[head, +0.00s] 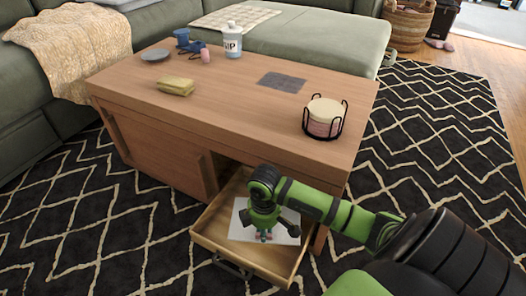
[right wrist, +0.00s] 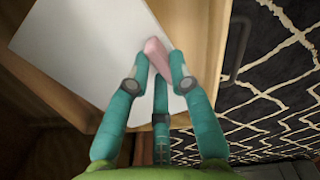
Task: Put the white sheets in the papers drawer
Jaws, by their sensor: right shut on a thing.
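The white sheets (head: 238,222) lie flat in the open drawer (head: 232,255) of the wooden coffee table. In the right wrist view the white sheets (right wrist: 80,55) fill the left, beside the drawer's wooden side (right wrist: 212,35). My right gripper (head: 264,234) reaches down into the drawer over the sheets. Its fingers (right wrist: 160,62) are closed around a small pink block (right wrist: 154,50) at the sheets' edge. Whether the block touches the sheets I cannot tell. My left gripper is not in view.
The coffee table (head: 225,95) holds a coaster rack (head: 325,117), a dark grey mat (head: 282,82), a yellow folded cloth (head: 176,86), a white bottle (head: 232,42), a blue cup (head: 183,38) and a grey dish (head: 155,55). A green sofa (head: 300,38) stands behind. Patterned rug surrounds the table.

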